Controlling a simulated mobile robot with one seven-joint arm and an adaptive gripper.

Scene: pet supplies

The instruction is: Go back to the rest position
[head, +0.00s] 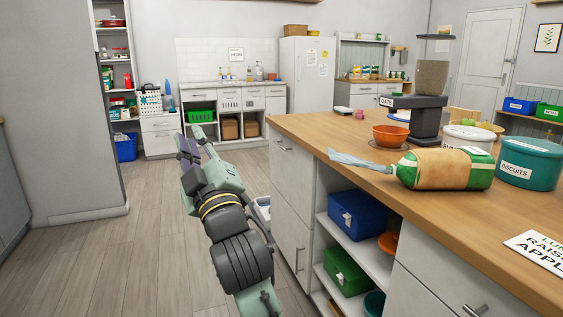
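My arm reaches up from the lower middle of the head view, left of the wooden-topped counter (330,128). My gripper (192,142) is at its far end, over the floor and apart from the counter. I see it from behind, and its fingertips are too small and overlapped to tell whether they are open or shut. I see no object clearly held in it.
The counter holds a green and tan bag (440,169) lying on its side, an orange bowl (390,136), a dark dispenser (425,115) and a teal biscuits tub (530,162). Its open shelves hold a blue box (358,214) and a green box (346,270). Floor at left is clear.

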